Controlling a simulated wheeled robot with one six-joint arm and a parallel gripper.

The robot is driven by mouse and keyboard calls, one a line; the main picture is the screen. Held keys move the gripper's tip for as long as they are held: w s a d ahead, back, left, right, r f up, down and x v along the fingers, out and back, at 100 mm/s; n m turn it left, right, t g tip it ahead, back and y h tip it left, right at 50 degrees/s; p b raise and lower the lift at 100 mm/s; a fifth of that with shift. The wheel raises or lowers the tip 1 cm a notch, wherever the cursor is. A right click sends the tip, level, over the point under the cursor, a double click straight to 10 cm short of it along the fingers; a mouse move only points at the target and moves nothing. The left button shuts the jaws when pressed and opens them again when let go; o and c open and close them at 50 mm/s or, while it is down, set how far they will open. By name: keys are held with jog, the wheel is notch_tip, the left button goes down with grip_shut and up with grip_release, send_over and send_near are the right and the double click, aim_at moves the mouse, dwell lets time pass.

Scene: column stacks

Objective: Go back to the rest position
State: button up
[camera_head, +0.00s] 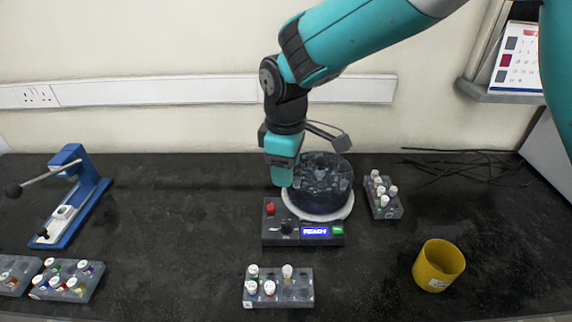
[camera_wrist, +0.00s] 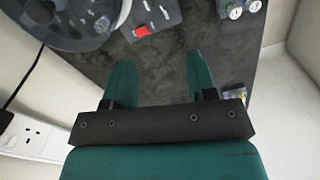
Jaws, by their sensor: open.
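My gripper (camera_head: 283,180) hangs at the left edge of the round dark drum of a bench device (camera_head: 320,186). In the wrist view the two teal fingers of my gripper (camera_wrist: 158,75) stand apart with nothing between them, only bare dark bench behind. The device has a pale rim, a red button and a lit display (camera_head: 315,231) reading READY. Its drum also shows in the wrist view (camera_wrist: 60,18), at the top left, with the red button (camera_wrist: 142,31) beside it. Contact between my gripper and the drum cannot be told.
A rack of capped vials (camera_head: 278,288) lies at the front, another (camera_head: 384,198) right of the device, and more at the front left (camera_head: 68,280). A yellow cup (camera_head: 438,266) stands at the right, a blue lever press (camera_head: 72,200) at the left. Cables (camera_head: 470,165) lie at the back right.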

jog(key=shift+r, duration=0.35)
jog(key=s+d+r+m+y, duration=0.2)
jog(key=s+d+r+m, duration=0.1)
jog(key=s+d+r, duration=0.5)
jog(key=s+d+r+m+y, duration=0.1)
jog(key=s+d+m, duration=0.1)
jog(key=s, duration=0.5)
jog(key=s+d+r+m+y, duration=0.1)
jog(key=s+d+m, duration=0.1)
jog(key=s, duration=0.5)
jog(key=shift+s+d+m, duration=0.15)
jog(key=shift+d+m, duration=0.25)
jog(key=shift+d, duration=0.25)
jog(key=shift+r, duration=0.1)
